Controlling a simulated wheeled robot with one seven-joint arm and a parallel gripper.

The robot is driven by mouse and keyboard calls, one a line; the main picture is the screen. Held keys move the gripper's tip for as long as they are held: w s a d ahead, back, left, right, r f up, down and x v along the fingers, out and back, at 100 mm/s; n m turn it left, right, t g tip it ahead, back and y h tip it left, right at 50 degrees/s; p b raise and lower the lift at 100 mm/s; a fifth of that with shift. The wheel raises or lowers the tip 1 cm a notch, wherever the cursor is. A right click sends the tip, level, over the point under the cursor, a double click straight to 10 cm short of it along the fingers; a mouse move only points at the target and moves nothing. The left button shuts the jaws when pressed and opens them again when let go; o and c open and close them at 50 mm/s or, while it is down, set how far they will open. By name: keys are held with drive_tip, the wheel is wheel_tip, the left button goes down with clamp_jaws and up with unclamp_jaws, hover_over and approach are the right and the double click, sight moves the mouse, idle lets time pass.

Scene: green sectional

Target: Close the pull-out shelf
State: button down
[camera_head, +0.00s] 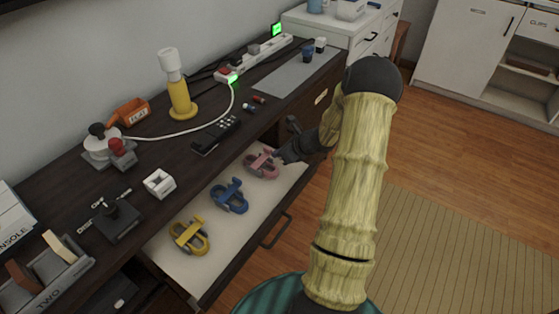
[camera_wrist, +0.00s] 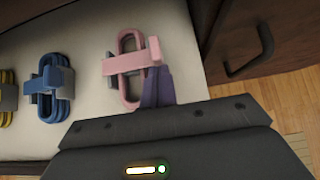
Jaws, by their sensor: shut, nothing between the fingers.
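The pull-out shelf (camera_head: 228,240) is extended from under the dark desk, with a pale surface and a dark front edge. A dark handle (camera_head: 275,232) shows along its front side. Yellow (camera_head: 189,237), blue (camera_head: 229,196) and pink (camera_head: 261,162) coiled bundles lie on it in a row. My gripper (camera_head: 280,156) is over the shelf's far end, beside the pink bundle. In the wrist view, my gripper's shut fingers (camera_wrist: 158,87) are close to the pink bundle (camera_wrist: 130,66); I cannot tell whether they touch. The shelf surface (camera_wrist: 86,25) also shows there.
The desk top (camera_head: 150,215) above holds a yellow bottle (camera_head: 180,98), an orange box (camera_head: 131,111), a remote (camera_head: 216,135) and a power strip (camera_head: 253,58). White drawers (camera_head: 340,30) stand beyond. Open wooden floor and a striped rug (camera_head: 450,250) lie to the right.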

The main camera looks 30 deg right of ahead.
sight(267, 148)
drive_tip(key=w+a, duration=0.1)
drive_tip(key=w, duration=0.1)
drive_tip(key=w+a, duration=0.1)
drive_tip(key=w, duration=0.2)
drive_tip(key=w+a+p, duration=0.1)
drive_tip(key=w, duration=0.1)
drive_tip(key=shift+w+a, duration=0.2)
drive_tip(key=shift+w, duration=0.05)
drive_tip(key=shift+s, duration=0.1)
drive_tip(key=shift+s, duration=0.1)
drive_tip(key=s, duration=0.1)
drive_tip(key=s+d, duration=0.1)
drive_tip(key=s, duration=0.1)
drive_tip(key=shift+s+d+r+b, duration=0.2)
drive_tip(key=shift+d+r+b, duration=0.1)
drive_tip(key=shift+d, duration=0.05)
drive_tip(key=p+v, duration=0.2)
drive_tip(key=v, duration=0.7)
drive_tip(key=shift+s, duration=0.25)
